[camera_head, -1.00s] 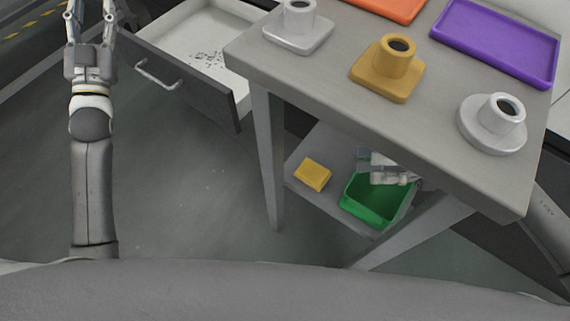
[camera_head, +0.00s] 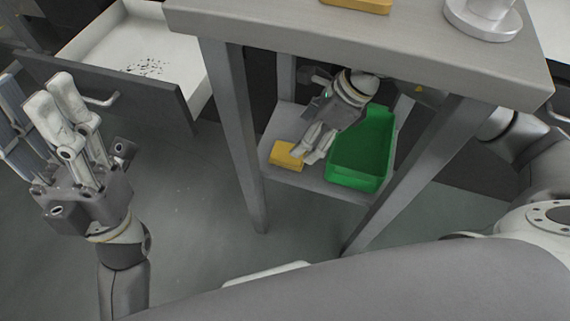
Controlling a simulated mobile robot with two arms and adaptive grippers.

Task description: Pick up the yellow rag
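The yellow rag (camera_head: 285,155) is a small folded block on the low shelf (camera_head: 318,187) under the table, left of a green bin. My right gripper (camera_head: 308,158) reaches in under the tabletop, with its fingertips at the rag's right edge. I cannot tell whether the fingers touch the rag, or how far apart they are. My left gripper (camera_head: 58,95) is at the left, pointing up, with its fingers apart and nothing between them.
The green bin (camera_head: 358,180) stands on the shelf just right of my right gripper. Table legs (camera_head: 240,140) flank the shelf, and the tabletop (camera_head: 330,32) is above it. An open drawer (camera_head: 150,60) with dark specks inside is at the upper left.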

